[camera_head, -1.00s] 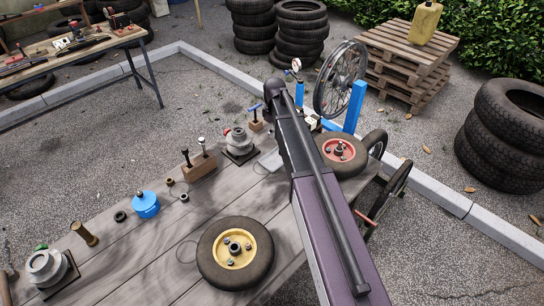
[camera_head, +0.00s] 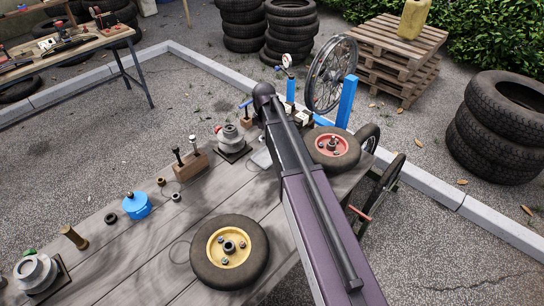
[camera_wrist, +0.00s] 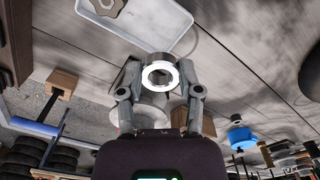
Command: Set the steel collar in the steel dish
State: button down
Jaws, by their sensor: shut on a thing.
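In the wrist view my gripper (camera_wrist: 160,92) is shut on the steel collar (camera_wrist: 149,74), a short ring with a bright round face and dark bore. The collar is held between the two fingertips, above the bench. A pale shallow tray with rounded corners, which looks like the steel dish (camera_wrist: 178,45), lies beyond the fingers at the top of the wrist view. A brown lobed part (camera_wrist: 103,7) lies in it. In the head view only a pale edge of the dish (camera_head: 261,159) shows beside my arm. My arm hides the gripper and collar there.
A stepped grey pulley (camera_head: 229,138) on a dark plate and a wooden block (camera_head: 188,166) with upright pins stand left of the dish. A yellow-hubbed wheel (camera_head: 208,274), a blue canister (camera_head: 136,206) and a red-hubbed wheel (camera_head: 333,147) are also on the bench.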

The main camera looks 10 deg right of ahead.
jog(key=s+f+n+b, duration=0.1)
jog(key=s+n, duration=0.2)
jog(key=s, duration=0.1)
jog(key=s+f+n+b, duration=0.2)
jog(key=s+n, duration=0.1)
jog(key=s, duration=0.2)
jog(key=s+a+f+n+b, duration=0.1)
jog(key=s+f+n, duration=0.1)
jog(key=s+n, duration=0.1)
jog(key=shift+s, duration=0.85)
jog(key=shift+s+f+n+b, duration=0.1)
jog(key=shift+s+n+b, duration=0.3)
jog(key=shift+s+n, duration=0.35)
jog(key=shift+w, duration=0.15)
jog(key=b, duration=0.1)
send_over(264, 159)
jog(key=s, duration=0.1)
jog(key=shift+s+f, duration=0.1)
jog(key=shift+f, duration=0.6)
jog(key=shift+w, duration=0.45)
jog(key=shift+w+f+b, duration=0.2)
jog(key=shift+w+b, duration=0.1)
jog(key=shift+b, duration=0.1)
jog(key=shift+s+f+b, duration=0.15)
jog(key=shift+f+b, duration=1.45)
jog(key=shift+f, duration=0.05)
jog(key=shift+f, duration=0.1)
